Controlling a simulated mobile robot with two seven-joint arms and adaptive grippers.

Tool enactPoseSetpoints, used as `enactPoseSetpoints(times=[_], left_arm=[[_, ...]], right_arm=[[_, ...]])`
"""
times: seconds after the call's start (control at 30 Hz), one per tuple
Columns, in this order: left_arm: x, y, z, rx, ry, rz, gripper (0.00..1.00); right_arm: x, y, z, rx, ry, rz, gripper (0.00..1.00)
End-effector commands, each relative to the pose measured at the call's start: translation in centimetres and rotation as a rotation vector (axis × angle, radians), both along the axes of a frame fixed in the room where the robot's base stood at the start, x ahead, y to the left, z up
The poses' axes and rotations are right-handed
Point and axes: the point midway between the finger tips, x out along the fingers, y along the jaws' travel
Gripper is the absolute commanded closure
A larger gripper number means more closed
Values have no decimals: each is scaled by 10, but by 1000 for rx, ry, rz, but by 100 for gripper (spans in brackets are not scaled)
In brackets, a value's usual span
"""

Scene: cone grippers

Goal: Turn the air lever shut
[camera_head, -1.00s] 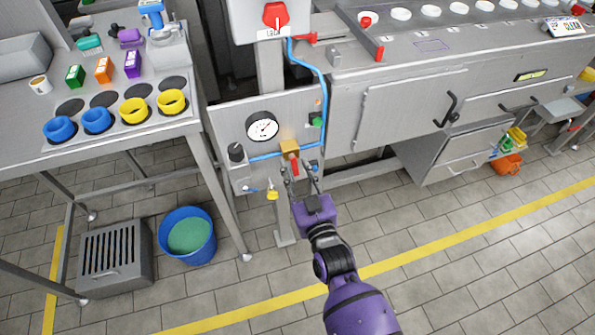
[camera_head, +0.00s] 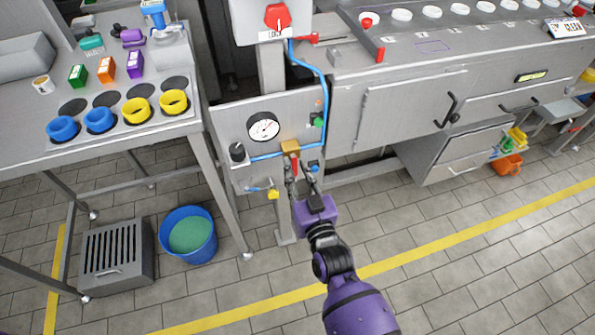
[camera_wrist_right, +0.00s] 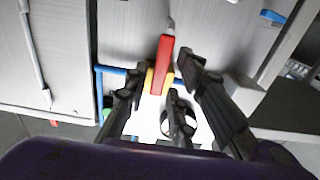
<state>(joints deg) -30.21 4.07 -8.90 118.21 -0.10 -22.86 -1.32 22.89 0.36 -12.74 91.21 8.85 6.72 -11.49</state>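The air lever (camera_head: 295,166) is a short red handle on a brass valve block (camera_head: 290,147) in the blue air line, low on the grey panel. In the head view it hangs down from the valve. My right gripper (camera_head: 302,173) is open just below the valve, its fingers around the lever. In the right wrist view the red lever (camera_wrist_right: 163,62) stands between the open fingertips (camera_wrist_right: 161,65); I see no clear contact. The round pressure gauge (camera_head: 263,128) is left above the valve. My left gripper is in neither view.
A black knob (camera_head: 237,151) and a yellow fitting (camera_head: 273,194) sit near the lever on the left. A green button (camera_head: 317,121) is above right. A table (camera_head: 170,133), a blue bucket (camera_head: 187,235) and a grey slatted box (camera_head: 115,256) stand left. The floor in front is clear.

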Motion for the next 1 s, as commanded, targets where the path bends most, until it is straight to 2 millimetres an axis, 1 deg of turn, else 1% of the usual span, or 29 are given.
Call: enactPoseSetpoints(times=[0.3, 0.43, 0.57, 0.8, 0.9, 1.0], left_arm=[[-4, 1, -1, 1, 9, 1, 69], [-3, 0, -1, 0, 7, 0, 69], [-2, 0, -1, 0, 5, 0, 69], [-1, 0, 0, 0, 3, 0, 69], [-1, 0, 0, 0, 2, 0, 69], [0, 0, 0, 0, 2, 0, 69]], right_arm=[[-1, 0, 0, -2, -1, 0, 69], [-9, -3, -1, -3, 1, 0, 69], [-31, -10, -2, -2, 3, 0, 69], [-80, -26, -1, -3, 2, 0, 69], [-96, -31, 0, -2, 0, 0, 69], [-107, -35, 0, -2, 0, 0, 69]])
